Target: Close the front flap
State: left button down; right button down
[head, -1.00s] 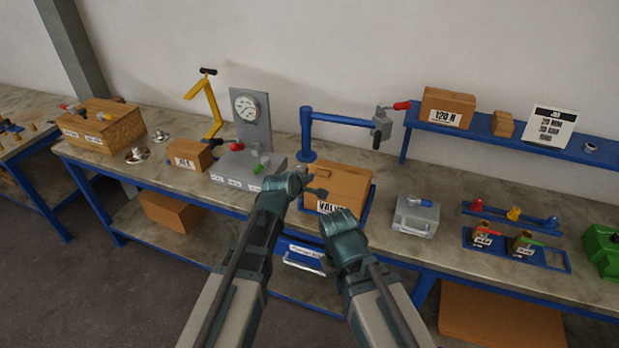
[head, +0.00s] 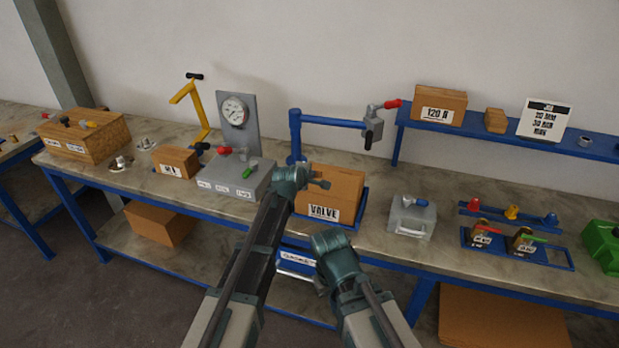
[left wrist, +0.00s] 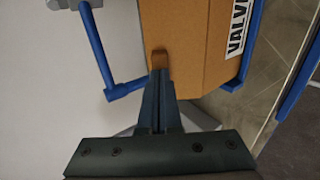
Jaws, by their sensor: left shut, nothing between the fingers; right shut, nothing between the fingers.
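The cardboard box (head: 345,187) labelled VALVE stands on the bench in a low blue frame (head: 361,212). My left gripper (head: 322,184) is shut and empty, in front of the box's upper part in the head view. In the left wrist view its closed fingers (left wrist: 160,90) end right at a small brown tab (left wrist: 160,59) on the box (left wrist: 190,45); I cannot tell whether they touch. The gripper hides part of the box, and I cannot make out the front flap's angle. My right gripper (head: 322,284) is shut and empty, lower, in front of the bench edge.
A blue post with a swing arm (head: 335,120) stands behind the box. A grey gauge unit (head: 238,178) is to its left and a grey case (head: 411,216) to its right. A blue shelf (head: 500,137) runs along the back right. Bench between box and case is clear.

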pick_arm(q)
jog(key=w+g+p, duration=0.1)
jog(key=p, duration=0.1)
jog(key=w+g+y+p, duration=0.1)
jog(key=p, duration=0.1)
jog(key=w+d+g+p, duration=0.1)
jog(key=p, duration=0.1)
jog(key=shift+w+d+r+g, duration=0.1)
jog(key=shift+w+r+g, duration=0.2)
jog(key=shift+w+g, duration=0.1)
jog(key=shift+w+f+g+y+p, duration=0.15)
jog(key=shift+w+g+y+p, duration=0.15)
jog(key=shift+g+p, duration=0.1)
jog(key=shift+w+d+f+g+y+p, duration=0.2)
jog(key=shift+w+g, duration=0.1)
jog(key=shift+g, duration=0.1)
jog(key=shift+w+d+f+g+y+p, duration=0.1)
jog(key=shift+w+f+g+p, duration=0.1)
jog(key=shift+w+g, duration=0.15)
jog(key=shift+w+d+f+g+y+b, duration=0.15)
jog(key=shift+w+f+g+b, duration=0.25)
jog(key=shift+f+g, duration=0.25)
jog(key=shift+w+d+f+g+y+b, duration=0.15)
jog(key=shift+w+f+g+b, duration=0.1)
jog(key=shift+w+f+g, duration=0.3)
